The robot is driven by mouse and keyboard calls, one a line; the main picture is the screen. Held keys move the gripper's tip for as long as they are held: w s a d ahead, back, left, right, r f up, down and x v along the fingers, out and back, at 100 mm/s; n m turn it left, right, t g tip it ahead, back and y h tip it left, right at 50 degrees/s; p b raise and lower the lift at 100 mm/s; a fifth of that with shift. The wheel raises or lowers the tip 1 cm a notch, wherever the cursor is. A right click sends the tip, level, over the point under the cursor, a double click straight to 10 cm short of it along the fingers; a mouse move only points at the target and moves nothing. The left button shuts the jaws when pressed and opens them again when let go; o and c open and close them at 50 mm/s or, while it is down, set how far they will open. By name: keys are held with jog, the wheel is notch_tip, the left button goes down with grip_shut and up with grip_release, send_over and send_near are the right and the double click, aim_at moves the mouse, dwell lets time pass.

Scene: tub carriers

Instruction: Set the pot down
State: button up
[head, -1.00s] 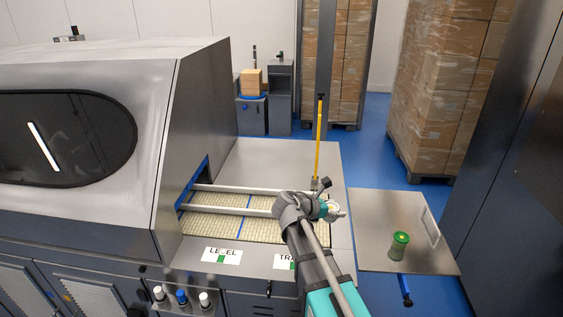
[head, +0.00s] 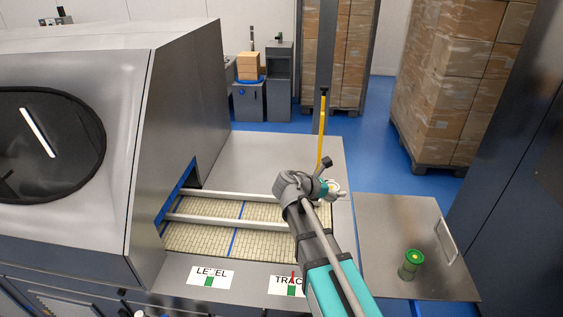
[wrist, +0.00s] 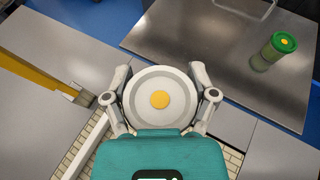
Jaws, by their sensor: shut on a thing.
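The pot is a pale round tub with a yellow dot in the middle of its top; it shows in the wrist view (wrist: 138,92). My gripper (wrist: 160,76) has its two grey fingers closed on the pot's left and right sides. In the head view, my gripper (head: 330,187) is at the right end of the belt's steel deck, near the yellow post, and the pot is small and partly hidden there. I cannot tell whether the pot touches a surface.
A green-lidded jar (head: 411,264) stands on the steel side table (head: 385,225) at the right. That table is otherwise bare. The yellow post (head: 322,130) rises close to my gripper. White rails (head: 215,219) cross the belt (head: 205,238). The large steel machine (head: 180,130) is at the left.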

jog(key=shift+w, duration=0.45)
jog(key=shift+w+a, duration=0.1)
jog(key=shift+a, duration=0.05)
jog(key=w+a+n+t+y, duration=0.2)
jog(key=w+a, duration=0.3)
jog(key=a, duration=0.4)
jog(key=w+a+n+t+y, duration=0.1)
jog(key=w+a, duration=0.4)
jog(key=a, duration=0.5)
jog(key=shift+w+f+n+t+y, duration=0.15)
jog(key=shift+n+t+y, duration=0.25)
jog(key=shift+n+t, duration=0.45)
jog(key=shift+b, duration=0.3)
jog(key=w+f+b, duration=0.3)
jog(key=w, duration=0.1)
jog(key=w+a+f+b, duration=0.1)
jog(key=w+f+b, duration=0.2)
jog(key=w, duration=0.1)
jog(key=w+a+f+b, duration=0.1)
jog(key=w+f+b, duration=0.2)
jog(key=w, duration=0.2)
jog(key=shift+a, duration=0.2)
